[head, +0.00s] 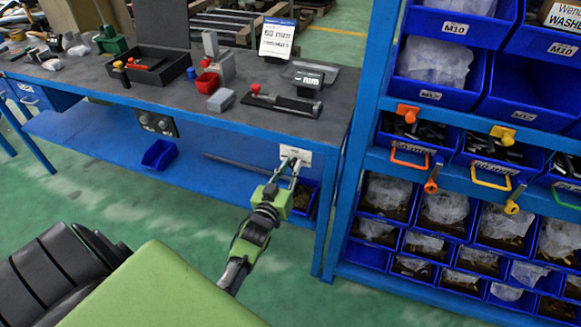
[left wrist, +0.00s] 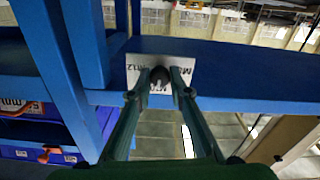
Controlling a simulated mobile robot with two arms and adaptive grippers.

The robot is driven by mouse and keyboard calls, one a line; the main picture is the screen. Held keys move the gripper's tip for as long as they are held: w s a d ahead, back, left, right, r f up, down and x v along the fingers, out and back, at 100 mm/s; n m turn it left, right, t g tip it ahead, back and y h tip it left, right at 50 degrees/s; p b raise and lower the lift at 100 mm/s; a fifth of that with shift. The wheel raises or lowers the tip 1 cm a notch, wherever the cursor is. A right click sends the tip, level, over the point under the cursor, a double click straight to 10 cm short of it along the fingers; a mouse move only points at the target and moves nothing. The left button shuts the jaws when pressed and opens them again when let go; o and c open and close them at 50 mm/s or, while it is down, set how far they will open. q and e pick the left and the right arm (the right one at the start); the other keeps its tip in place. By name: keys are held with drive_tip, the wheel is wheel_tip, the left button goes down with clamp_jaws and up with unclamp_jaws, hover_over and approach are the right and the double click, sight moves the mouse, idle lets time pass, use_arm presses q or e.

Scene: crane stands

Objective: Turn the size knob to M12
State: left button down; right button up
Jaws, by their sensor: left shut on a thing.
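A white label plate (head: 303,154) is fixed to the front edge of the blue workbench. In the left wrist view the plate (left wrist: 134,64) carries a dark round size knob (left wrist: 159,75). My left gripper (head: 291,164) reaches up to the plate from below. In the left wrist view its two green fingers (left wrist: 160,86) are shut on the knob, one on each side. The knob's pointer direction cannot be told. My right gripper is not in view.
A blue shelf rack (head: 352,130) with many bins stands close at the right. The green floor (head: 90,200) in front is open.

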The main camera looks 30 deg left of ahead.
use_arm(q)
drive_tip(key=m, duration=0.7)
drive_tip(key=shift+d+f, duration=0.1)
drive_tip(key=m+b, duration=0.1)
drive_tip(key=m, duration=0.4)
drive_tip(key=shift+m+b, duration=0.6)
drive_tip(key=shift+m, duration=1)
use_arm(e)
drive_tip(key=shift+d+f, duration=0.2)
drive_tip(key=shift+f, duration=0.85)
use_arm(q)
drive_tip(key=c, duration=1.9)
unclamp_jaws()
